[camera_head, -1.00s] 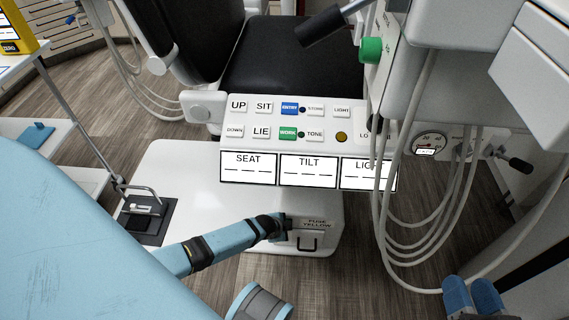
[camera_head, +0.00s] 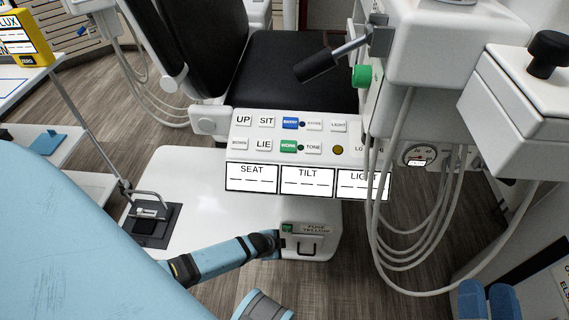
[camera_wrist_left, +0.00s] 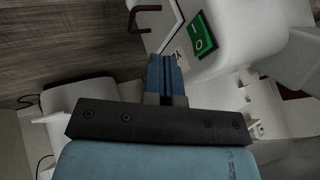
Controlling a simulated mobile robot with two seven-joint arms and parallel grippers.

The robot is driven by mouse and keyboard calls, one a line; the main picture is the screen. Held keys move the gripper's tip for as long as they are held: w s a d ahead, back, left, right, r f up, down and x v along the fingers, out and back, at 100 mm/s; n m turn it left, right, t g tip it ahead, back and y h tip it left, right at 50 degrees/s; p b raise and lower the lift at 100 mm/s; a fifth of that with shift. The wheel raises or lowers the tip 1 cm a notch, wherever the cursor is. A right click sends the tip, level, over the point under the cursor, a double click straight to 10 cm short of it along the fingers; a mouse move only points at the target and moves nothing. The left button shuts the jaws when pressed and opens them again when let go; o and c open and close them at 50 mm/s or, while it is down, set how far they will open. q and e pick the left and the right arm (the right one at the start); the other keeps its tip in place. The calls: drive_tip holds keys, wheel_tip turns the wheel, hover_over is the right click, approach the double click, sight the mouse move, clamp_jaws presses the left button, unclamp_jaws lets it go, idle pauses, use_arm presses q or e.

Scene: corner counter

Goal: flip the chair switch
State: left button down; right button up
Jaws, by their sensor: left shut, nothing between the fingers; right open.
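The chair switch is a green rocker marked I and O. It shows small on the front of the white chair base (camera_head: 180,180) as a green switch (camera_head: 288,228), left of a label reading FUSE YELLOW. In the left wrist view the green switch (camera_wrist_left: 203,38) is large, up and right of the fingers. My left gripper (camera_head: 277,242) is shut and empty, close beside the switch; its blue fingers (camera_wrist_left: 166,75) appear apart from it. I cannot tell which side of the rocker is pressed. My right gripper (camera_head: 488,300) is open and empty at the lower right, away from the base.
A dark handle (camera_head: 303,248) sits below the label. The button panel (camera_head: 305,135) and display cards (camera_head: 307,180) overhang the base. Hanging hoses (camera_head: 420,250) and a gauge (camera_head: 418,154) are at the right. A foot pedal (camera_head: 152,220) lies at the left.

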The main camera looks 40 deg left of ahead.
use_arm(q)
drive_tip(key=p+v, duration=0.1)
drive_tip(key=v, duration=0.4)
drive_tip(key=shift+s+f+p, duration=0.15)
drive_tip(key=shift+s+p, duration=0.05)
drive_tip(key=shift+p, duration=0.1)
use_arm(e)
drive_tip(key=f+h, duration=0.1)
drive_tip(key=d+f+g, duration=0.1)
drive_tip(key=shift+w+f+h, duration=0.2)
drive_tip(key=shift+f+h, duration=0.2)
